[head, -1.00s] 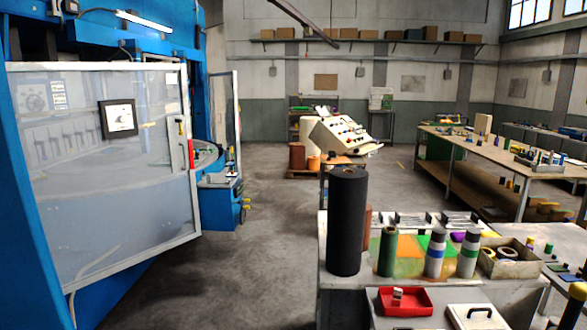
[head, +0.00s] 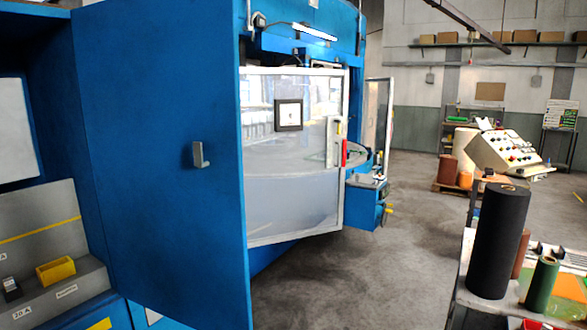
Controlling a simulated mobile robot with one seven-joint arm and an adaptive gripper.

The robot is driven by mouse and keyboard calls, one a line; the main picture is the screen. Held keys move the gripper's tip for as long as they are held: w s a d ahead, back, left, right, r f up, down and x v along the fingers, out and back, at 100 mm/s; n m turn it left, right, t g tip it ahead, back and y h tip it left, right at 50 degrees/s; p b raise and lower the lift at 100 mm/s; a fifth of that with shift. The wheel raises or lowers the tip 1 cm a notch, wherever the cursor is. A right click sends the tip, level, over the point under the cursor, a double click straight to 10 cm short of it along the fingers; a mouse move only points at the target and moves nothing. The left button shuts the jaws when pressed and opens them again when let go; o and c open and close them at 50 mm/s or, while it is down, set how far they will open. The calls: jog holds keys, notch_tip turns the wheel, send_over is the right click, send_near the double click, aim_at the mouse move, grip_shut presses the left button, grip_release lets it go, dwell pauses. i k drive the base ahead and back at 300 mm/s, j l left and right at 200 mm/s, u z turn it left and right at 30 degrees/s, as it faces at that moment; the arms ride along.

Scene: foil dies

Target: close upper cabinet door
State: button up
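A large blue cabinet door (head: 155,130) stands open at the left in the head view, swung out toward me. A small grey handle (head: 200,156) is on its face, right of the door's middle. Left of the door, the cabinet's inside shows, with a grey stepped shelf (head: 45,235). Whether this is the upper door the task names, I cannot tell for sure, but it is the only blue cabinet door that shows open here. My gripper is not in view.
A blue machine with a clear framed door (head: 292,190) stands behind the cabinet door. A yellow bin (head: 56,271) sits on the cabinet shelf. At right, a bench holds a black roll (head: 498,240) and a green roll (head: 542,285). Grey floor (head: 375,250) between is free.

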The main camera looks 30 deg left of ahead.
aim_at(157, 78)
jog(key=u, duration=1.3)
jog(key=i+j+u, duration=0.15)
jog(key=i, duration=0.55)
jog(key=i+z, duration=0.85)
jog(key=i+l+z, duration=0.1)
jog(key=i+z, duration=0.25)
jog(key=i+j+z, duration=0.1)
jog(key=i+z, duration=0.25)
jog(key=i, duration=0.25)
jog(key=i+u, duration=0.25)
jog(key=u, duration=0.15)
jog(key=i+l+u, duration=0.1)
jog(key=u, duration=0.35)
jog(key=i+u, duration=0.1)
jog(key=u, duration=3)
